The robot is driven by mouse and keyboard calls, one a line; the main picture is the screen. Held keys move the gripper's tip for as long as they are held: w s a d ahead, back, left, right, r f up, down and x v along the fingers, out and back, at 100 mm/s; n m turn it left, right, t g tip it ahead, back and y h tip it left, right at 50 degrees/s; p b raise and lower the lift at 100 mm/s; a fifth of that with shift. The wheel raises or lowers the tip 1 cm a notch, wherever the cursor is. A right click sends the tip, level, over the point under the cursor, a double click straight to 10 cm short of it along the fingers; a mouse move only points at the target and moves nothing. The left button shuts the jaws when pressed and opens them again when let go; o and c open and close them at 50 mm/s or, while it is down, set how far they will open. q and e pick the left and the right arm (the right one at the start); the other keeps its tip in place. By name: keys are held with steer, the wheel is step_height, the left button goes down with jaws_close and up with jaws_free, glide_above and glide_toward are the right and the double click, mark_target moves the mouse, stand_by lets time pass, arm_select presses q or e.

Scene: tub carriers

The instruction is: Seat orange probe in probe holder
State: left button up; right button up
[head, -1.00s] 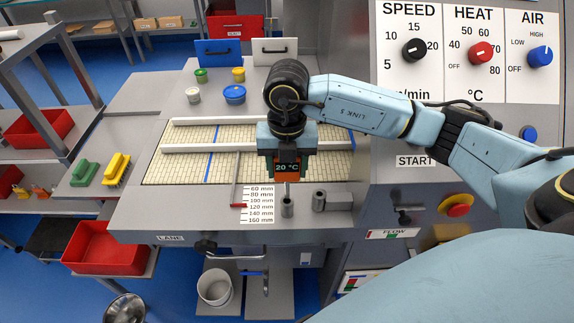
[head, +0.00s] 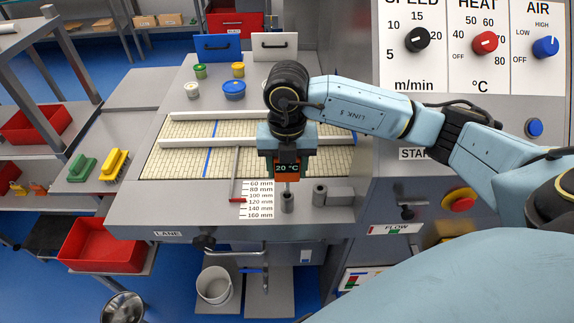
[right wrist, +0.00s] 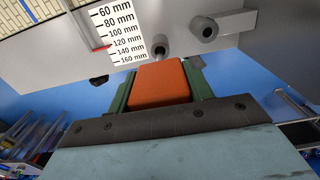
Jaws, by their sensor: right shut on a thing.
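The orange probe (head: 288,179), with a dark display reading 20 °C, is held upright in my right gripper (head: 286,168). Its orange body also shows between the green fingers in the right wrist view (right wrist: 160,83). A thin stem below it points down at the grey cylinder that looks like the probe holder (head: 287,203), on the bench's front ledge. The holder shows just beyond the probe in the right wrist view (right wrist: 160,46). The stem tip is at or just above the holder's mouth; I cannot tell whether it is inside. My left gripper is not in view.
A millimetre scale (head: 258,200) and a red-edged bar (head: 236,178) lie to the left. The control panel (head: 465,50) rises at the right. A red tub (head: 103,245) sits lower left.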

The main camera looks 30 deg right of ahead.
mark_target(287, 178)
steer(key=shift+f+b, duration=1.45)
steer(key=shift+f, duration=0.35)
steer(key=o, duration=1.1)
step_height(287, 178, up, 13)
steer(key=shift+r, duration=0.15)
